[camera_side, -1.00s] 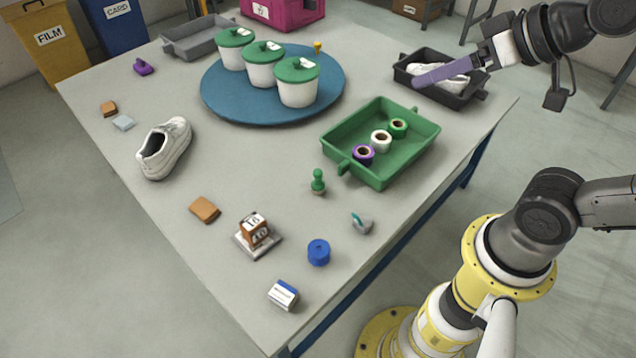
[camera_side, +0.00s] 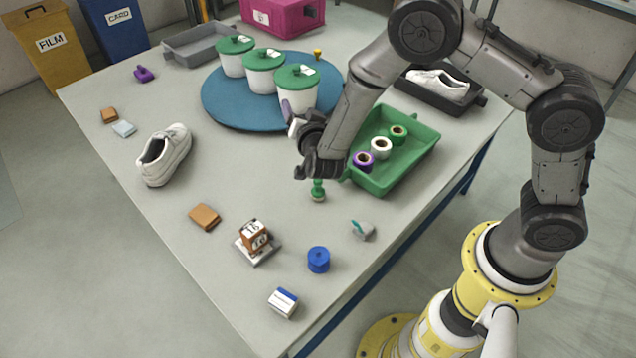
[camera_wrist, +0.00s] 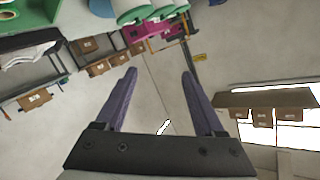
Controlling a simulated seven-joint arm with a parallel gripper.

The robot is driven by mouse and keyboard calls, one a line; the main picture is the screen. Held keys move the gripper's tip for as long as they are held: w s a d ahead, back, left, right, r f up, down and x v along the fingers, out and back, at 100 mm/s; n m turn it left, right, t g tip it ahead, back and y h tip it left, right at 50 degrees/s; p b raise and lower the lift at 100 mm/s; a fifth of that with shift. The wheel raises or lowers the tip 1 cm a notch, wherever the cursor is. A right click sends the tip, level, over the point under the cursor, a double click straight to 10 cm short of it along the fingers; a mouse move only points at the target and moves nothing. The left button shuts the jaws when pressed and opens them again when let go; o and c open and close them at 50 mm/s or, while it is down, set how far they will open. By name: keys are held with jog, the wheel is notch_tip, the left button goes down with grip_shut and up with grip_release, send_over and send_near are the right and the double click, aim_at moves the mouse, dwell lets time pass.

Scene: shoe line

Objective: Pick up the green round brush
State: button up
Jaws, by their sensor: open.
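The green round brush (camera_side: 318,191) stands upright on the table in the side view, left of the green tray's front corner. My wrist covers its top. In the wrist view I cannot make it out. My gripper (camera_side: 286,107) shows in the side view beyond the brush, raised in front of the white pots. It points away from the brush, and one purple finger shows. In the wrist view my gripper (camera_wrist: 158,73) has its two fingers well apart with nothing between them.
The green tray (camera_side: 420,165) with several tape rolls lies beside my forearm. White pots with green lids (camera_side: 297,78) stand on a blue round board (camera_side: 222,105). A white shoe (camera_side: 165,155), a date stamp (camera_side: 257,238) and a blue round item (camera_side: 318,259) stand around clear tabletop.

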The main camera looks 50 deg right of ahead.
jog(key=s+a+f+n+h, duration=0.15)
jog(key=s+f, duration=0.25)
jog(key=f, duration=0.7)
jog(key=n+g+y, duration=0.1)
jog(key=n+y, duration=0.1)
jog(key=n, duration=0.2)
send_near(319, 182)
jog(key=shift+h, duration=0.25)
jog(key=x, duration=0.6)
jog(key=shift+w+a, duration=0.1)
jog(key=shift+w, duration=0.05)
jog(key=shift+f+x, duration=0.2)
jog(key=shift+x, duration=2.45)
jog(key=shift+c, duration=0.2)
grip_shut()
